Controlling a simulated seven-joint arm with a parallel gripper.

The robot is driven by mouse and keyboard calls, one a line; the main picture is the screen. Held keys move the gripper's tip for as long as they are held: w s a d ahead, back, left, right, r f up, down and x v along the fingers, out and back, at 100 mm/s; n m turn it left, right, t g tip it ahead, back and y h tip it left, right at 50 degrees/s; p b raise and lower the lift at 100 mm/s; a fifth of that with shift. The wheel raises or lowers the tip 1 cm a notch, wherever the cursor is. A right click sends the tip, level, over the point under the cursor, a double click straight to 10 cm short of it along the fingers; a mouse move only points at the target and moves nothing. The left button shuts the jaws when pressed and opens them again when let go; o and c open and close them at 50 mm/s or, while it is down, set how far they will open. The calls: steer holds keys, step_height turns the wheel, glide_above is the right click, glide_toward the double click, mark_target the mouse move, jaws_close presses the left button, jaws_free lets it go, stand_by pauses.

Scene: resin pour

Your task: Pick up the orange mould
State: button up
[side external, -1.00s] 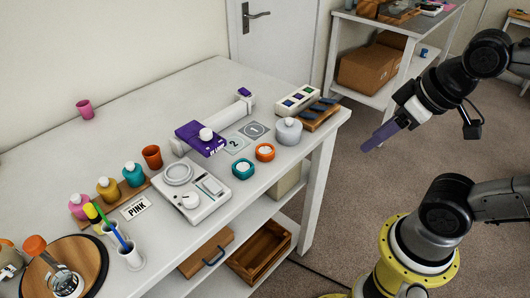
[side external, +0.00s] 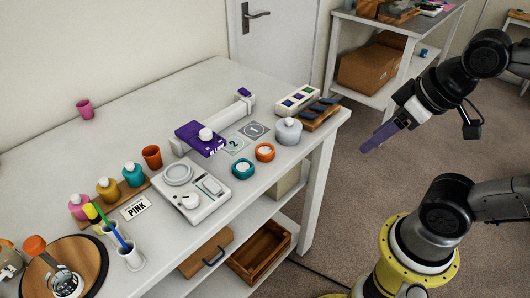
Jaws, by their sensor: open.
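The orange mould (side external: 265,153) is a small round ring with a pale centre. It lies on the white table near its front edge, right of the teal mould (side external: 243,169). My gripper (side external: 366,148), with purple fingers, hangs in the air off the table's right end, well apart from the orange mould. It is open, and nothing shows between its fingers.
A white scale (side external: 190,190) stands left of the moulds. Numbered grey squares (side external: 236,143) lie behind them. A grey-white jar (side external: 288,131) stands to the right, near a wooden rack (side external: 318,120). A purple box (side external: 200,137) is behind the scale.

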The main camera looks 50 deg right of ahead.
steer(key=o, duration=0.6)
